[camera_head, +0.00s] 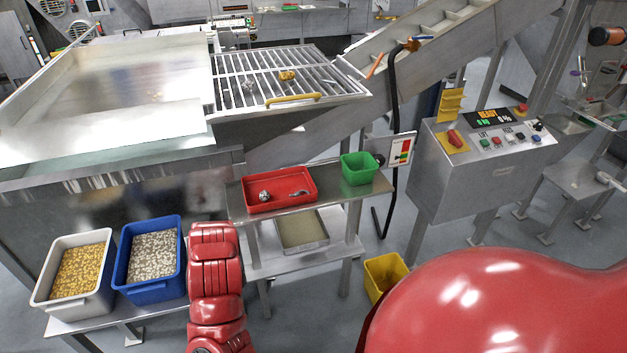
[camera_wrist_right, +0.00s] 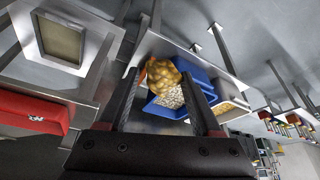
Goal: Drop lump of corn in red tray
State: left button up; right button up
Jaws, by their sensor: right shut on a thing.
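The red tray (camera_head: 253,207) stands on a metal shelf, with a grey lump (camera_head: 264,195) and a smaller grey piece (camera_head: 300,193) in it. It also shows at the left of the right wrist view (camera_wrist_right: 35,108). My right gripper (camera_wrist_right: 161,76) is shut on a yellow-brown lump of corn (camera_wrist_right: 162,80), held between its fingertips. The blue bin lies behind the lump in that view, and the red tray lies off to the left, apart from it. No gripper fingers show in the head view; a red arm section of mine is below the tray's left. My left gripper is not seen.
A green bin (camera_head: 358,169) is right of the tray. A blue bin (camera_head: 150,256) of pale pieces and a white bin (camera_head: 73,277) of yellow pieces stand lower left. Another yellow lump (camera_head: 288,75) lies on the metal grate (camera_head: 330,85). A yellow bin (camera_head: 385,272) is on the floor.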

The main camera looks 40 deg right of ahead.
aim_at(284, 192)
jog(key=i+j+z, duration=0.1)
jog(key=z, duration=0.35)
jog(key=i+j+z, duration=0.1)
jog(key=z, duration=0.3)
jog(key=j+z, duration=0.25)
jog(key=z, duration=0.2)
jog(key=i+j+z, duration=0.1)
jog(key=j+z, duration=0.15)
jog(key=z, duration=0.15)
